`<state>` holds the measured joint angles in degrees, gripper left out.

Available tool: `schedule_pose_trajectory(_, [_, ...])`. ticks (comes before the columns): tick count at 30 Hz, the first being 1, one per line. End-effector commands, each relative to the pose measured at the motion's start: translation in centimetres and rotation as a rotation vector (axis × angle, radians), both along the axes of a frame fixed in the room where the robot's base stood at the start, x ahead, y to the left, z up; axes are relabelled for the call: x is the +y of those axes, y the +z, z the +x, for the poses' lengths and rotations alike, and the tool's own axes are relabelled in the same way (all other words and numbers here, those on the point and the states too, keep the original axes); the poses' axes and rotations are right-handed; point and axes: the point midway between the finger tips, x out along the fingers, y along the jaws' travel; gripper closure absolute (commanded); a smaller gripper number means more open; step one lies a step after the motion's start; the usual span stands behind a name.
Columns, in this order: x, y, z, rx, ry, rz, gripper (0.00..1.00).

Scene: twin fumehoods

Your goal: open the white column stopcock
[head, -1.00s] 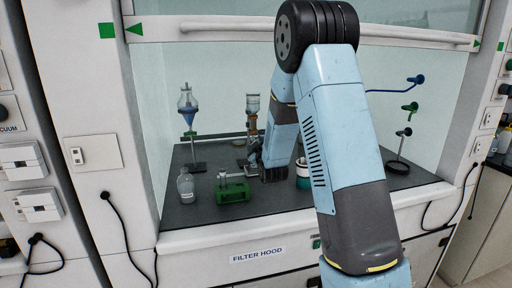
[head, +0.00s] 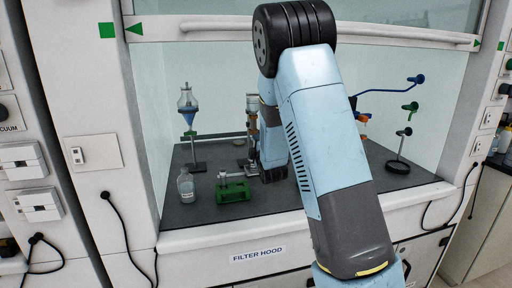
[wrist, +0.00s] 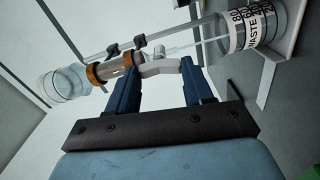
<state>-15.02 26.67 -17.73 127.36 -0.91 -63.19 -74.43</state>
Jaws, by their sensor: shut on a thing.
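The white column stopcock (wrist: 153,70) shows in the wrist view as a pale lever across the gap between my two blue fingers. My gripper (wrist: 158,66) is shut on it, with one finger at each end of the lever. The glass column (wrist: 115,67) with tan bands lies just beyond, sideways in this tilted view, with a clear bulb (wrist: 66,82) at its end. In the head view the column (head: 252,120) stands upright in the hood, partly behind my arm. My fingertips and the stopcock are too small or hidden there to judge.
A glass beaker labelled waste (wrist: 252,24) is near the column's outlet. In the hood stand a blue-filled funnel on a stand (head: 188,105), a clear bottle (head: 185,185) and a green block-like item (head: 233,191). Coloured taps (head: 410,107) are at the right. The front left floor is clear.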

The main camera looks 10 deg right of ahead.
Motion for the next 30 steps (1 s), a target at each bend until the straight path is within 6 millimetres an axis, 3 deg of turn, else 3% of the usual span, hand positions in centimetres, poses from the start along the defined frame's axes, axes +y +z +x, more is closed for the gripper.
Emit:
schedule_pose_trajectory(18, [0.59,-0.46,-0.12,0.01,0.01,-0.041,0.79])
schedule_pose_trajectory(19, [0.59,-0.47,-0.12,0.01,0.01,-0.041,0.47])
schedule_pose_trajectory(26, [0.36,-0.32,-0.08,0.006,0.007,-0.041,0.25])
schedule_pose_trajectory(30, [0.26,-0.23,-0.06,0.005,0.005,-0.04,0.23])
